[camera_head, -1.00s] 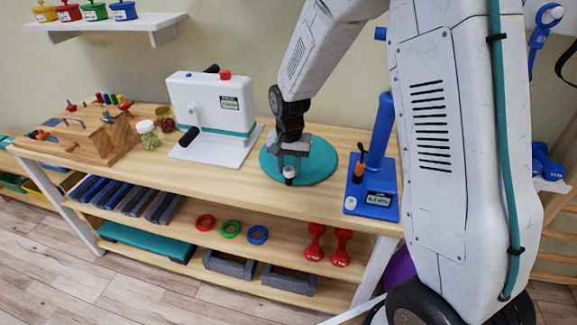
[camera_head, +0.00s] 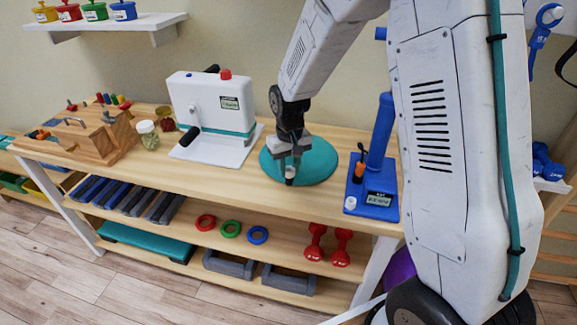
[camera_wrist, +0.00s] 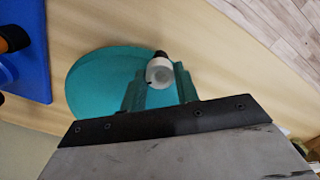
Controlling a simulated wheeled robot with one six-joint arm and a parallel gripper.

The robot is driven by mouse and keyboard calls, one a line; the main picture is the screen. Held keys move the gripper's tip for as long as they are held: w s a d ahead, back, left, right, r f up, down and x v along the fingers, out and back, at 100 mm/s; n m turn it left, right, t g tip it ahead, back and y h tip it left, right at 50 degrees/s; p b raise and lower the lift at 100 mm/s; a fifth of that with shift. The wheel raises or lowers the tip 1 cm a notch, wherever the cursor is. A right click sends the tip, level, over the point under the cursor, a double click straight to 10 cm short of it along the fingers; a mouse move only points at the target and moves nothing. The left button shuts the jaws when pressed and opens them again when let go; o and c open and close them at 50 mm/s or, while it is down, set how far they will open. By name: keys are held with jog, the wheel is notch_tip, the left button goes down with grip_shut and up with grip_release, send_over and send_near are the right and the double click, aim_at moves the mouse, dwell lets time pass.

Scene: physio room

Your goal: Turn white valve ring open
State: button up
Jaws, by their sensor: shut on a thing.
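The white valve ring (camera_wrist: 159,72) sits at the near edge of the round teal cushion (camera_wrist: 92,85), with a dark stub beside it. In the head view the ring (camera_head: 290,172) is small, at the front edge of the cushion (camera_head: 318,162). My gripper (camera_head: 290,168) points down over it. In the wrist view my gripper's two teal-tinted fingers (camera_wrist: 159,86) stand on either side of the ring and are shut on it. The fingers hide part of the cushion.
A blue pump (camera_head: 378,150) with a small display and an orange part stands right of the cushion. A white machine (camera_head: 212,105) and a wooden peg block (camera_head: 95,140) stand left. The bench (camera_head: 225,178) is clear in front of the cushion.

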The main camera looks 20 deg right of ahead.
jog(key=shift+n, duration=1)
jog(key=o, duration=1)
jog(key=shift+c, duration=0.2)
